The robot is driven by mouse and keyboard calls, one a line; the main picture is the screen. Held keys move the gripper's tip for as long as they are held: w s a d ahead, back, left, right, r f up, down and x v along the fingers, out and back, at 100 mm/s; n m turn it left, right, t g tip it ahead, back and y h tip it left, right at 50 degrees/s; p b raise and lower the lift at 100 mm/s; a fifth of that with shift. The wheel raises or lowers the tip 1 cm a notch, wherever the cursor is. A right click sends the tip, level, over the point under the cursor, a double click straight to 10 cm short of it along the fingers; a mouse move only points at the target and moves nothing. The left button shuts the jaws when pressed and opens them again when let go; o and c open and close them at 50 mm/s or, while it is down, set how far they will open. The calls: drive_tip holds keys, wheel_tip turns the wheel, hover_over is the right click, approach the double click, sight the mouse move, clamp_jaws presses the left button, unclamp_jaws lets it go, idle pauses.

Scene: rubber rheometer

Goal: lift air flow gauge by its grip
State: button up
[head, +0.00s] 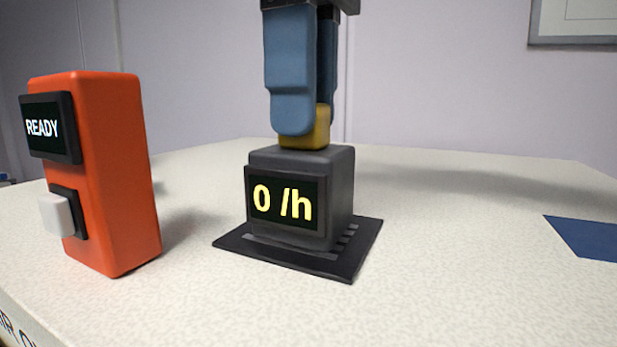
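The air flow gauge (335,200) is a dark grey block near the middle of the head view. Its screen reads "0 /h" in yellow. It sits upright on a thin black slotted plate (362,240) on the table. A yellow grip (319,135) rises from its top. My gripper (311,118) comes down from above with its two blue fingers on either side of the grip, one nearer the camera and one behind. The near finger hides much of the grip. I cannot tell whether both fingers press on it.
An orange box (118,170) with a "READY" screen and a pale button stands to the left, clear of the gauge. A blue flat patch (588,238) lies on the speckled table (450,270) at the right. The table between is bare.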

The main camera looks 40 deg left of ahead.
clamp_jaws()
drive_tip(key=shift+r, duration=0.1)
wheel_tip(320, 180, up, 3)
drive_tip(key=p, duration=0.2)
drive_tip(key=shift+p, duration=0.35)
